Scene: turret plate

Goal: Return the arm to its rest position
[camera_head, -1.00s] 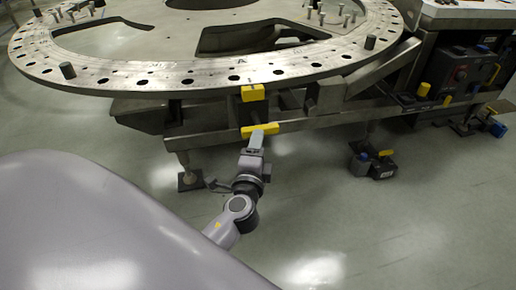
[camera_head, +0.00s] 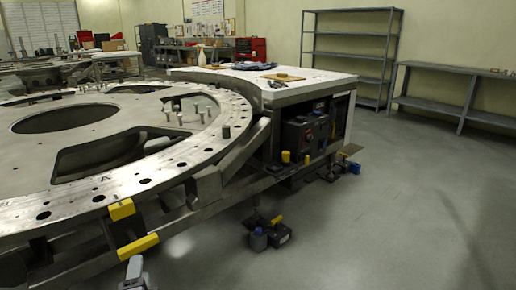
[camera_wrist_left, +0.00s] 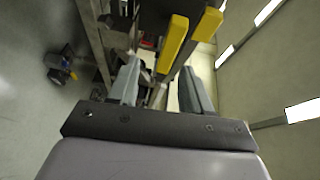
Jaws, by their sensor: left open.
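My left gripper (camera_head: 134,264) shows only in part at the bottom edge, just below the lower yellow block (camera_head: 138,246). Most of the left arm is out of the head view. My right gripper is not in view.
A white-topped bench (camera_head: 318,82) with a control box (camera_head: 305,132) adjoins the plate. Small dark devices (camera_head: 268,236) stand on the floor beside the frame. Shelves (camera_head: 352,50) and a grey table (camera_head: 460,100) line the back wall. The floor at the right is clear.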

